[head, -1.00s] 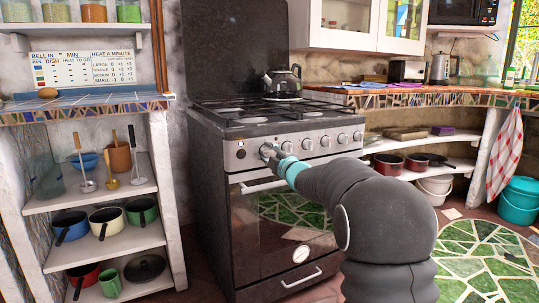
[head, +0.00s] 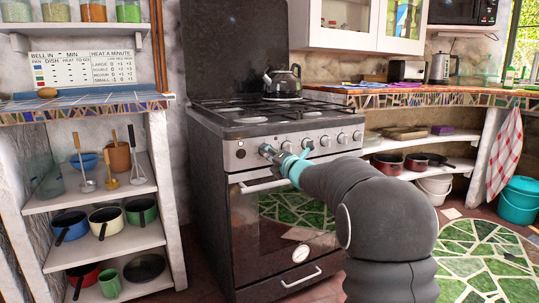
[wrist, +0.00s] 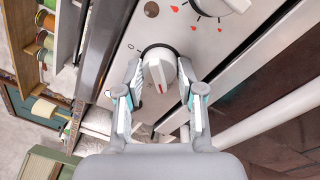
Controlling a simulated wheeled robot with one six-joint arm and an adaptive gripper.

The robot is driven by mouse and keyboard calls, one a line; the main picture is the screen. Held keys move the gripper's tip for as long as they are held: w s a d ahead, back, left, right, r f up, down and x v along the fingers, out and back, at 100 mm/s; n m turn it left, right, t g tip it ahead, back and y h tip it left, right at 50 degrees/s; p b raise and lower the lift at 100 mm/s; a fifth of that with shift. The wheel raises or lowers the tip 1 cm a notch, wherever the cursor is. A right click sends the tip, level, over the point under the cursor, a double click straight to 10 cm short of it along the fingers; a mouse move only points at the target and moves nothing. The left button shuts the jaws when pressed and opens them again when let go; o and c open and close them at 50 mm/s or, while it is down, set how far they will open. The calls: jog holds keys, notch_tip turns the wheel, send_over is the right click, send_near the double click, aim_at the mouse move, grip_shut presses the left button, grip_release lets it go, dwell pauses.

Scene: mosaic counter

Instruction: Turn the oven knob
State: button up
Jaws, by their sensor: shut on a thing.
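The oven (head: 236,215) is a dark cooker with a steel control panel bearing a row of knobs. My gripper (head: 266,151) is at the left part of that panel, its wrist bent toward the cooker front. In the wrist view my gripper (wrist: 160,72) has one finger on each side of a pale round knob (wrist: 159,70) and is shut on it. The knob has a red mark on its lower edge and a dark ring behind it. In the head view the fingers mostly hide this knob.
More knobs (head: 342,138) run along the panel to the right. An oven door handle (head: 262,185) lies just below my gripper. A kettle (head: 283,82) stands on the hob. Shelves with pots (head: 104,221) stand at the left, and a tiled counter (head: 400,99) is at the right.

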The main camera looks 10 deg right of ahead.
jog(key=shift+n, duration=0.7)
jog(key=o, duration=1.1)
jog(key=shift+o, duration=0.2)
jog(key=v, duration=1.2)
grip_shut()
dwell(0.4)
